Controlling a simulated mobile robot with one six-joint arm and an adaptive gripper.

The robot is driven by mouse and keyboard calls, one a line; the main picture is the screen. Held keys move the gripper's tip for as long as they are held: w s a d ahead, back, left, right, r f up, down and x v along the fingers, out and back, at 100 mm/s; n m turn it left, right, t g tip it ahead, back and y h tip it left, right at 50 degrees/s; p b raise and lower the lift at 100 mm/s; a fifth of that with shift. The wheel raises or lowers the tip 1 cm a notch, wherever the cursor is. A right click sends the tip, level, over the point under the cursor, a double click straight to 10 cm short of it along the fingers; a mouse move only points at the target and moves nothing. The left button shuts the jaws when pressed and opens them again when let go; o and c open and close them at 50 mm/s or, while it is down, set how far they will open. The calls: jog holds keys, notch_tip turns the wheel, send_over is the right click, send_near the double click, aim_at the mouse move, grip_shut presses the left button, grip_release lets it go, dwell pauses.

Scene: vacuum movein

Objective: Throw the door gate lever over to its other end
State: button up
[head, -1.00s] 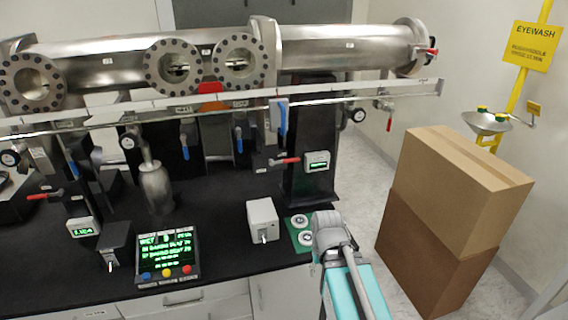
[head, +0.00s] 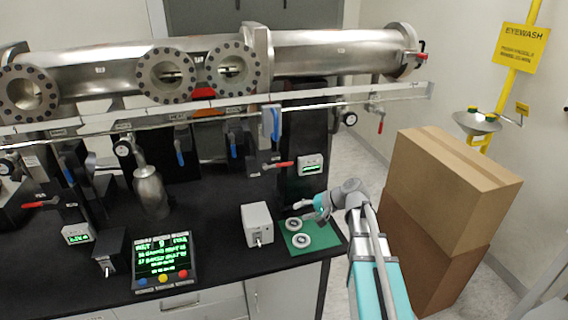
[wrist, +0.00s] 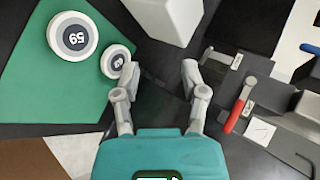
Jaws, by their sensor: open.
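Several levers are in the head view, and I cannot read which label names the door gate. A red-handled lever (head: 278,166) sticks out sideways at the foot of the dark column; a red lever, probably the same one, shows at the right in the wrist view (wrist: 238,110). A blue lever (head: 275,122) hangs upright on the rail above it. My gripper (wrist: 158,78) is open and empty, to the left of the red lever in the wrist view and apart from it. In the head view my gripper (head: 312,204) is over the green mat, below the red lever.
The green mat (head: 325,240) carries two round pieces (head: 301,240). A white box (head: 257,223) stands left of it, near a display with buttons (head: 163,258). A steel chamber (head: 335,50) and white rail (head: 400,92) run above. Stacked cardboard boxes (head: 450,190) stand at the right.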

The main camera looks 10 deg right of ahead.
aim_at(284, 164)
jog(key=w+d+r+m+t+y+p, duration=0.1)
jog(key=w+d+r+m+t+y, duration=0.2)
jog(key=w+d+r, duration=0.4)
notch_tip(284, 164, up, 3)
jog(key=shift+w+f+m+t+y, duration=0.15)
jog(key=shift+w+m+t+y, duration=0.2)
jog(key=shift+w+t, duration=0.4)
jog(key=shift+a, duration=0.1)
jog(key=b+x, duration=0.2)
jog(key=x, duration=1.1)
jog(key=shift+w+a, duration=0.1)
jog(key=shift+w, duration=0.1)
grip_shut()
